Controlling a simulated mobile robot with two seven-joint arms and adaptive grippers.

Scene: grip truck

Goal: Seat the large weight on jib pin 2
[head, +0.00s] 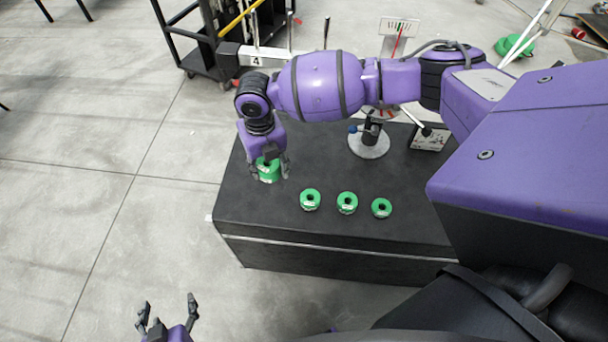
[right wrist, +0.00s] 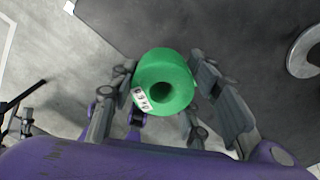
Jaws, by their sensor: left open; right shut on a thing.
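The large green weight (head: 268,172) is a thick ring with a center hole, at the left end of the black case. My right gripper (head: 270,157) comes down over it from above and is shut on it. In the right wrist view the weight (right wrist: 165,84) sits between the fingers, with its hole and a white label showing. I cannot tell whether it still touches the case top. A pale jib bar (head: 278,54) marked 4 has upright pins behind my right arm; the arm hides part of it and I cannot make out pin 2. My left gripper (head: 168,310) is open and empty, low in front.
Three smaller green weights (head: 347,203) stand in a row on the black case (head: 330,240). A round-based stand (head: 370,146) and a small box-like display (head: 430,138) are behind them. A dial with a red needle (head: 399,30) is further back. Floor left of the case is clear.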

